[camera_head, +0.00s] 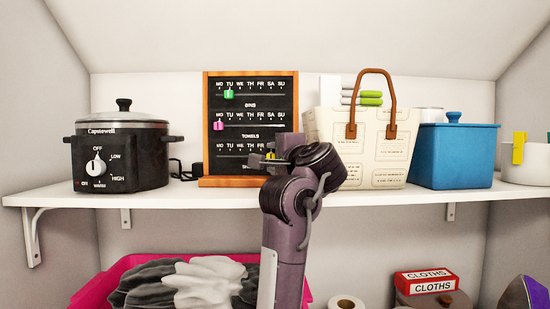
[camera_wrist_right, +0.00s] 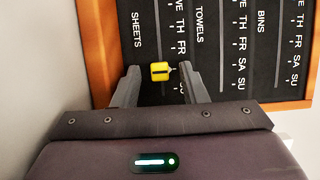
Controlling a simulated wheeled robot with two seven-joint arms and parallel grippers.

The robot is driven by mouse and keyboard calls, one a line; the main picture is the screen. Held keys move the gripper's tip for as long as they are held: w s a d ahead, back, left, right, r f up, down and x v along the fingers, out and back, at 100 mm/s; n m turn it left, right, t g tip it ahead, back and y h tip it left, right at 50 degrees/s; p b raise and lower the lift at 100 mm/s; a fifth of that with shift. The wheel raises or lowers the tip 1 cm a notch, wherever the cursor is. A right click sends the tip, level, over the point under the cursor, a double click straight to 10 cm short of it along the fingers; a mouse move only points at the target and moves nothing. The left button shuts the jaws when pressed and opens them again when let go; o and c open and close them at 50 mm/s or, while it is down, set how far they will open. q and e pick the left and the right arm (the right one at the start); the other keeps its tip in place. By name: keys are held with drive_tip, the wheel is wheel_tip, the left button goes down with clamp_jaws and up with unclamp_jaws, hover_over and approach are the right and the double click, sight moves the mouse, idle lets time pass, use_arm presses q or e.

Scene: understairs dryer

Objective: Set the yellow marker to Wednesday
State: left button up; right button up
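The wood-framed black board (camera_head: 204,125) stands on the shelf, with rows labelled BINS, TOWELS and SHEETS. The yellow marker (camera_wrist_right: 160,72) sits on the SHEETS track, around Saturday; its tip covers that label in the wrist view. In the head view the yellow marker (camera_head: 271,154) is partly hidden by my right gripper (camera_head: 266,158). That gripper is in front of the board's lower right. In the wrist view my right gripper (camera_wrist_right: 158,80) is open, its fingers on either side of the marker with gaps. I do not see my left gripper.
The green marker (camera_head: 228,93) is near Tuesday on BINS; the pink marker (camera_head: 218,126) is near Monday on TOWELS. A slow cooker (camera_head: 120,155) stands left of the board. A cream basket (camera_head: 375,155) stands close on the right, then a blue box (camera_head: 455,158).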

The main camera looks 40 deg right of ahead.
sight(238, 157)
drive_tip(key=c, duration=0.7)
clamp_jaws()
drive_tip(key=w+a+p, duration=0.1)
drive_tip(key=w+a, duration=0.3)
drive_tip(key=shift+w+a+p, duration=0.3)
drive_tip(key=shift+a, duration=0.1)
drive_tip(key=shift+w+a+f, duration=0.1)
drive_tip(key=shift+w+a, duration=0.2)
drive_tip(key=shift+w, duration=0.05)
drive_tip(key=shift+s+d, duration=0.1)
drive_tip(key=o, duration=0.7)
unclamp_jaws()
